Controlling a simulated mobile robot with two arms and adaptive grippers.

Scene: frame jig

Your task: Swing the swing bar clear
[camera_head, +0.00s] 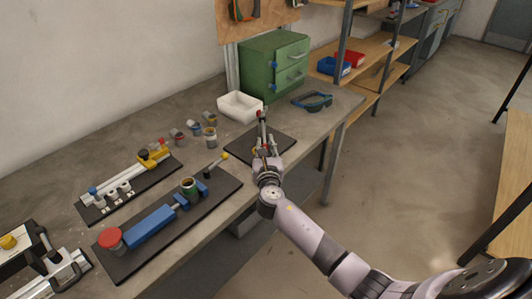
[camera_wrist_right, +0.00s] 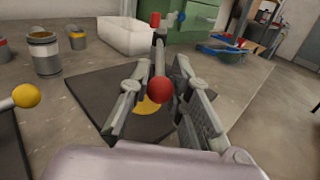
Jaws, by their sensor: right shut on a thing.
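The swing bar is a thin grey bar with a red ball at its near end; it shows in the wrist view (camera_wrist_right: 160,58) over a black mat (camera_wrist_right: 88,88). In the head view the swing bar (camera_head: 262,128) stands out from the same mat (camera_head: 287,138), partly hidden by my gripper. My right gripper (camera_head: 266,150) is shut on the swing bar, its fingers on both sides of the bar by the red ball in the wrist view (camera_wrist_right: 161,76). A yellow patch on the mat shows below the fingers. My left gripper is not in view.
A white bin (camera_head: 241,107) and green cabinet (camera_head: 272,66) stand behind the mat. Blue goggles (camera_head: 312,101) lie right of them. Several cans stand left, near a blue clamp jig (camera_head: 150,225) on another black board. Bench top right of the mat is clear.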

